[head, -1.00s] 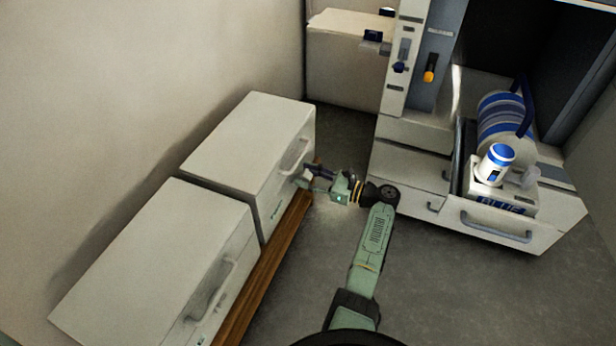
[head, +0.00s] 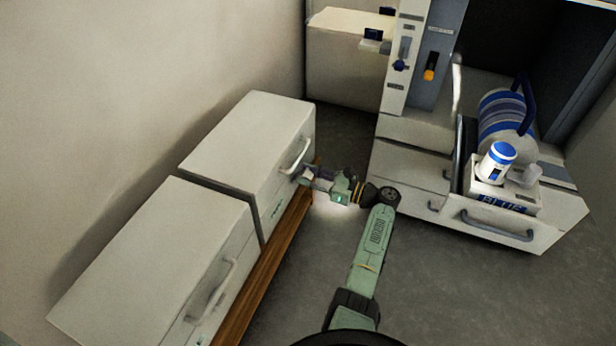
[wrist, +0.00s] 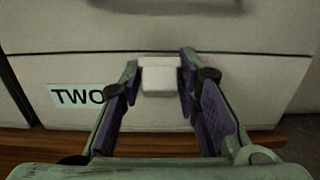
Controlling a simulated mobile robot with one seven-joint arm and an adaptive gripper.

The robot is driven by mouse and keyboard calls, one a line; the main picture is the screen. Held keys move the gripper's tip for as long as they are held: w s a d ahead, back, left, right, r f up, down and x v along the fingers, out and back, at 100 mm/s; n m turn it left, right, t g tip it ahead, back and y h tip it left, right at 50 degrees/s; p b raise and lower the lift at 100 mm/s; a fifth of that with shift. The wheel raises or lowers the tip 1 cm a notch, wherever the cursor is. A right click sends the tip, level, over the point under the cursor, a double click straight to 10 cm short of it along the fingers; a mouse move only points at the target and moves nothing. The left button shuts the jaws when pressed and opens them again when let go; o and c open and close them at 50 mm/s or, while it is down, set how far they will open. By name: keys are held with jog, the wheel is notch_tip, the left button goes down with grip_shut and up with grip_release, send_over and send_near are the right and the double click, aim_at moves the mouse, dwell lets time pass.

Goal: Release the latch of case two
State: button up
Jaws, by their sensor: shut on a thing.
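Case two (head: 250,146) is the farther of two white cases in the head view. Its front bears the label "TWO" (wrist: 77,96) in the wrist view. Its latch (wrist: 160,76), a small pale block, sits on the front just right of the label. My gripper (head: 305,177) is at the front of this case, below its handle (head: 297,156). In the wrist view my gripper (wrist: 160,84) has one finger on each side of the latch and is shut on it. The latch's lower parts are not clear.
The nearer white case (head: 155,265) with its own handle stands beside case two on a wooden ledge (head: 262,285). To the right is a white cabinet with an open drawer (head: 500,228) holding a bottle (head: 496,163) and a blue-striped roll. Grey floor lies between.

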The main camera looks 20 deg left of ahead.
jog(key=f+y+b, duration=0.1)
jog(key=y+b, duration=0.1)
jog(key=b, duration=0.1)
jog(key=f+y+b, duration=0.1)
jog(key=y+b, duration=0.1)
jog(key=d+y+b, duration=0.1)
jog(key=b, duration=0.2)
jog(key=shift+f+y+b, duration=0.3)
jog(key=shift+f+y, duration=0.1)
jog(key=o, duration=1)
